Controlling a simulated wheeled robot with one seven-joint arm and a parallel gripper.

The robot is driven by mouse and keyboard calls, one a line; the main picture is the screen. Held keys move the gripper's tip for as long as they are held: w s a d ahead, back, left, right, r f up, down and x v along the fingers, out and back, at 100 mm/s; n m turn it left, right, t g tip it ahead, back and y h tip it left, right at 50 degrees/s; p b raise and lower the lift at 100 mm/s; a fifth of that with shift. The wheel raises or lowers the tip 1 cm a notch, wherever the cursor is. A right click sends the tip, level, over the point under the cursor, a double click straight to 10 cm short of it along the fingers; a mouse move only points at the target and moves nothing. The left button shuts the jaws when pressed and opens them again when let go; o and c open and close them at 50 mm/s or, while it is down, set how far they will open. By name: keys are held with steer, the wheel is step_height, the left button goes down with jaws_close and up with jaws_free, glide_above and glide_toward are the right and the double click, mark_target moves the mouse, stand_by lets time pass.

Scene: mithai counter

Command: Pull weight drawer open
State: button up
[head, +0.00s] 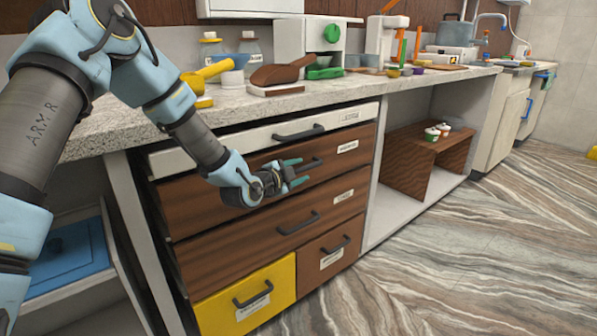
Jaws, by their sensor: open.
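Each has a dark bar handle and a pale label; the labels are too small to read surely, so I cannot tell which is the weight drawer. My gripper (300,173) is open in front of the upper brown drawer, close to its handle (311,164). Whether it touches the handle is unclear. The drawers look shut.
The speckled counter (345,93) above holds a brown scoop (282,72), a yellow ladle (207,73), jars and a white machine. An open bay with a brown stand (408,165) lies to the right. A blue bin (65,255) sits lower left. The floor (440,265) in front is clear.

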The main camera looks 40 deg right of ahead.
jaws_close()
stand_by(0.3)
stand_by(1.1)
